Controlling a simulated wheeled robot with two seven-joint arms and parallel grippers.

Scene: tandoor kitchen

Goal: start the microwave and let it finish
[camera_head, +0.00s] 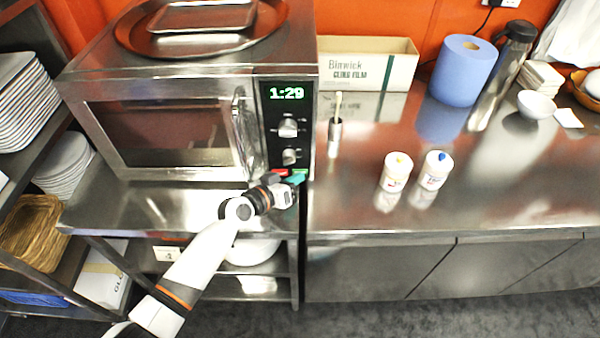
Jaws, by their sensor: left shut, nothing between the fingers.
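The microwave (160,133) stands on a steel shelf at the left, with its door shut. Its display (287,93) reads 1:29 in green. Below the display are two knobs (288,127), then a red button (279,172) and a green button (299,172) side by side at the bottom of the panel. My left gripper (290,180) is shut and empty, right in front of the bottom of the panel by the green button. It partly covers the buttons, and I cannot tell whether it touches one. My right gripper is not in view.
A round tray (128,38) with a smaller pan (203,16) lies on top of the microwave. On the counter to the right are a cling film box (398,72), a blue paper roll (465,72) and two white bottles (396,172). Stacked plates (25,105) stand at the far left.

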